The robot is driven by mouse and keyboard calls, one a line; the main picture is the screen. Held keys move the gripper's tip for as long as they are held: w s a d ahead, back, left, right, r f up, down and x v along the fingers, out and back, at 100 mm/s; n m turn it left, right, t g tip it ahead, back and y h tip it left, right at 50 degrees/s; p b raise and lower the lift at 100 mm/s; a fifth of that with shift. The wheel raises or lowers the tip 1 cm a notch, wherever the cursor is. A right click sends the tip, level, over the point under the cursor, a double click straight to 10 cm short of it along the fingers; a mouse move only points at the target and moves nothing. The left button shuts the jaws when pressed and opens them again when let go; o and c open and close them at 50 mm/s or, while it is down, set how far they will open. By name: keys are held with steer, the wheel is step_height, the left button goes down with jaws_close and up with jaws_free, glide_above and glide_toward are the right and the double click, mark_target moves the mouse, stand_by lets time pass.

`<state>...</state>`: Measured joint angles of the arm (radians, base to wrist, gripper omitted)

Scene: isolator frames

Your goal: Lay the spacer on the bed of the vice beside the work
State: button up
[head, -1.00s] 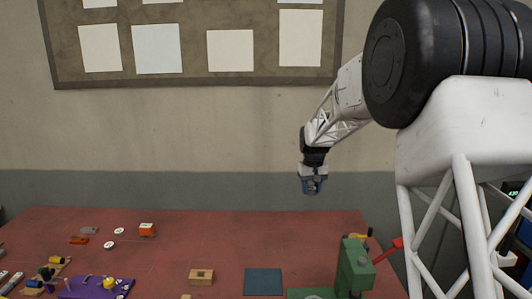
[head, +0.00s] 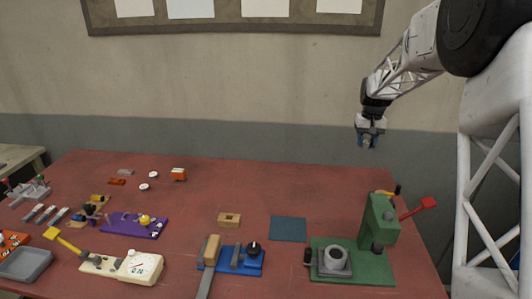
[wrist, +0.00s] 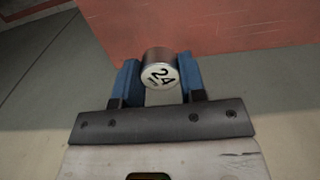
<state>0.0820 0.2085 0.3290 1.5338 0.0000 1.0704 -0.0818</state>
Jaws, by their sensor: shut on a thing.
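My gripper (head: 370,142) is high above the back right of the table, apart from everything on it. In the wrist view its blue fingers (wrist: 160,80) are shut on a short metal cylinder (wrist: 160,72) with "24" on its pale end face, which looks like the spacer. A blue-based fixture (head: 250,265) with grey jaws and a black knob (head: 254,248) stands at the front middle. A tan block (head: 212,249) is at its left. A green machine (head: 378,225) to its right carries a grey block with a ring (head: 335,262). I cannot tell for certain which is the vice.
A dark blue-green mat (head: 288,229) and a small wooden block (head: 229,220) lie behind the blue fixture. A red handle (head: 418,208) sticks out right of the green machine. A cream scale-like box (head: 135,267) and purple board (head: 130,227) stand left. The back middle is clear.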

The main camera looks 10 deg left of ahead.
steer(key=shift+a, duration=0.1)
steer(key=s+a+f+n, duration=0.3)
steer(key=s+a+n, duration=0.1)
steer(key=s+a, duration=0.7)
steer(key=s+a+f+n, duration=0.2)
steer(key=s+a+n, duration=0.2)
steer(key=s+a, duration=0.7)
steer(key=s+a+f+n, duration=0.2)
steer(key=s+a+n, duration=0.1)
steer(key=s, duration=0.6)
steer(key=s+a+f+n, duration=0.3)
steer(key=s+a, duration=0.1)
steer(key=s, duration=0.6)
steer(key=s+a+f+n, duration=0.3)
steer(key=s+a, duration=0.1)
steer(key=s, duration=0.5)
steer(key=shift+s+a+f+n, duration=0.15)
steer(key=shift+a+n, duration=0.15)
steer(key=shift+n, duration=0.1)
glide_above(226, 258)
steer(key=shift+f, duration=0.75)
steer(key=shift+f, duration=0.1)
